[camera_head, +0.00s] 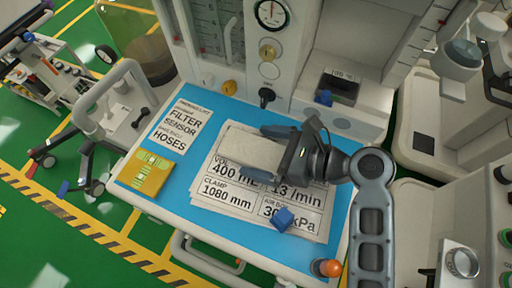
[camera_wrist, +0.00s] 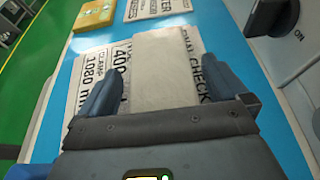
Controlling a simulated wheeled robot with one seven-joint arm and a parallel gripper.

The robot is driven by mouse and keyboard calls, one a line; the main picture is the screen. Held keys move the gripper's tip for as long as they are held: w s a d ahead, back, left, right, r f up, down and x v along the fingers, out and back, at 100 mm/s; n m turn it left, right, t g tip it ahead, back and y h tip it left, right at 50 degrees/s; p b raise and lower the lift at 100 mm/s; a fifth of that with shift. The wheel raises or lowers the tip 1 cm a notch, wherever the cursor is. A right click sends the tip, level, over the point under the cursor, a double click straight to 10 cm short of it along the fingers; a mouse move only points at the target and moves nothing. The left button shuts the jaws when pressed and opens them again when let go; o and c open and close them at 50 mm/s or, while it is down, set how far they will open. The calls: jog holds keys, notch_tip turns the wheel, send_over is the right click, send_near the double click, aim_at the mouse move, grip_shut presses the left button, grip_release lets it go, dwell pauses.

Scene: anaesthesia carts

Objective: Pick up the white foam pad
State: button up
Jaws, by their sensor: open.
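The white foam pad (camera_head: 238,145) is a pale flat block lying on printed sheets on the cart's blue top. In the wrist view the pad (camera_wrist: 165,68) lies between and ahead of my two fingers, and its near end is hidden by my gripper's body. My gripper (camera_head: 264,149) is open over the pad's right end, with one finger on each side. In the wrist view my gripper (camera_wrist: 162,84) shows a gap between its left finger and the pad. I cannot tell whether the right finger touches it.
The blue cart top (camera_head: 190,207) also holds a yellow packet (camera_head: 145,174), a label sheet (camera_head: 178,128) and a blue cube (camera_head: 284,219). An orange-topped knob (camera_head: 329,267) is at the front right corner. The machine's upright panel (camera_head: 270,75) stands behind. Bare blue surface lies at the front left.

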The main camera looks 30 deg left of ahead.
jog(key=shift+a, duration=0.1)
jog(key=c, duration=1)
jog(key=shift+o, duration=0.2)
